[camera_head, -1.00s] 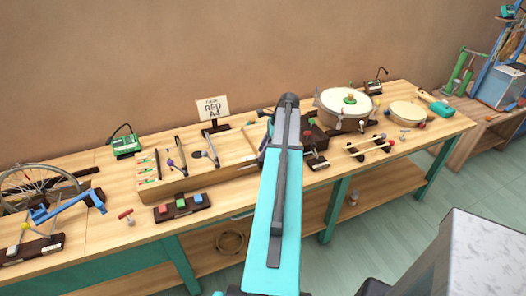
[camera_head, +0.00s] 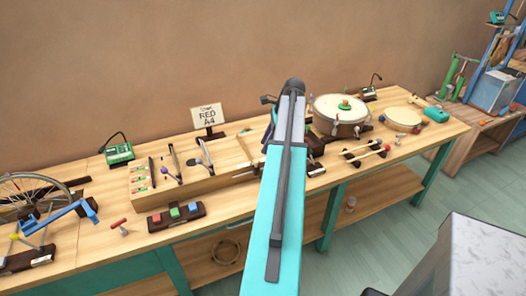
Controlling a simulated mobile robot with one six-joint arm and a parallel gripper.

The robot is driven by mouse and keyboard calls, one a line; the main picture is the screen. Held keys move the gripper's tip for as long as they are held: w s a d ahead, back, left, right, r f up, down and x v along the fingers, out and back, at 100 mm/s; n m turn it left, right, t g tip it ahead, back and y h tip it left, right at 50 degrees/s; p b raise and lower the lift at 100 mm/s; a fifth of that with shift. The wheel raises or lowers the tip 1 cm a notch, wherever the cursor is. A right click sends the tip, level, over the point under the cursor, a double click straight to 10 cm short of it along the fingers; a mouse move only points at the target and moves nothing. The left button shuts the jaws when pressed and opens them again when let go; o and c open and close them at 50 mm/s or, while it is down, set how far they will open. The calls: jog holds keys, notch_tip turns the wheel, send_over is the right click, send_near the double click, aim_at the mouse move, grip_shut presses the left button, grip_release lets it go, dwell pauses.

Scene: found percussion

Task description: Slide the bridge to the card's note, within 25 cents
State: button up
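The card (camera_head: 208,115) stands on the bench behind the string box and reads "RED A4" below a smaller line. The long wooden string box (camera_head: 215,178) lies below it, with coloured marks at its left end. Slanted dark and grey pieces (camera_head: 174,160) (camera_head: 205,156) stand on its top, one with a purple knob near it. I cannot tell which is the bridge, nor make out the red string. My turquoise and grey arm reaches over the bench and covers the box's right end. My gripper is hidden behind the arm, so its fingers do not show.
A green tuner-like device (camera_head: 119,154) stands behind the box's left end. A block with red, green and blue buttons (camera_head: 176,215) lies in front. A wheel (camera_head: 30,195) is at left; a large drum (camera_head: 340,113) and smaller drum (camera_head: 403,118) stand at right.

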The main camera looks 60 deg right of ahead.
jog(key=shift+b+v, duration=0.5)
jog(key=shift+v, duration=2.3)
